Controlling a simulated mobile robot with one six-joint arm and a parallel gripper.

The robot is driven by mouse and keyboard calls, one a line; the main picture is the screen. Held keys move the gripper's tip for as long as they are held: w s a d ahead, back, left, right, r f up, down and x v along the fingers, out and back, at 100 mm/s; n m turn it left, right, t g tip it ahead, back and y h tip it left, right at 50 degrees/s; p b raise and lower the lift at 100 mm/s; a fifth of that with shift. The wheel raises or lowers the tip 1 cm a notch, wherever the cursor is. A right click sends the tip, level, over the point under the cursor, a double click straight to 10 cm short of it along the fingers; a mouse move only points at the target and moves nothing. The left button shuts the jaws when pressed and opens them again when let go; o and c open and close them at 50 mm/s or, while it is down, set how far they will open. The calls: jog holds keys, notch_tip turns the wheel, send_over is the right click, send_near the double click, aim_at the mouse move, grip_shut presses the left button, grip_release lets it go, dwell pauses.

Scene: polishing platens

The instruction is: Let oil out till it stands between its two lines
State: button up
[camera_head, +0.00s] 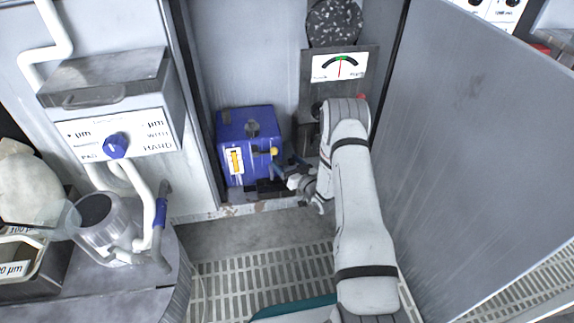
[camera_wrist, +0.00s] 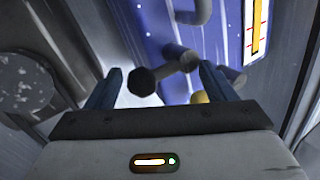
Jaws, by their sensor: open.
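The blue oil tank (camera_head: 252,125) stands on the floor of the open cabinet. Its sight glass (camera_head: 235,161) holds a yellow column; the wrist view shows the sight glass (camera_wrist: 257,25) at the top right with red marks. I cannot tell where the oil stands against the lines. A dark-knobbed valve lever (camera_wrist: 145,80) on the tank shows between my fingers, apparently apart from them. A yellow knob (camera_head: 273,151) is on the tank's right side. My gripper (camera_head: 290,172) is open beside the tank's lower right; its spread fingers also show in the wrist view (camera_wrist: 161,72).
A dial gauge (camera_head: 340,67) with its needle near green is on the panel behind my arm. A grey cabinet door (camera_head: 480,130) stands open at the right. A box with a blue selector knob (camera_head: 116,146) is at the left. Grating (camera_head: 255,275) covers the floor.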

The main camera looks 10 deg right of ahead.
jog(key=shift+c, duration=0.5)
jog(key=shift+d, duration=0.1)
jog(key=c, duration=0.8)
jog(key=shift+r+n+g+p, duration=0.3)
jog(key=shift+r+n+p, duration=0.35)
jog(key=shift+n, duration=0.25)
jog(key=shift+r+n+g+h+p, duration=0.1)
jog(key=shift+n+g+h+p, duration=0.4)
jog(key=shift+n, duration=0.6)
jog(key=o, duration=0.9)
jog(key=shift+a, duration=0.25)
jog(key=shift+s, duration=0.1)
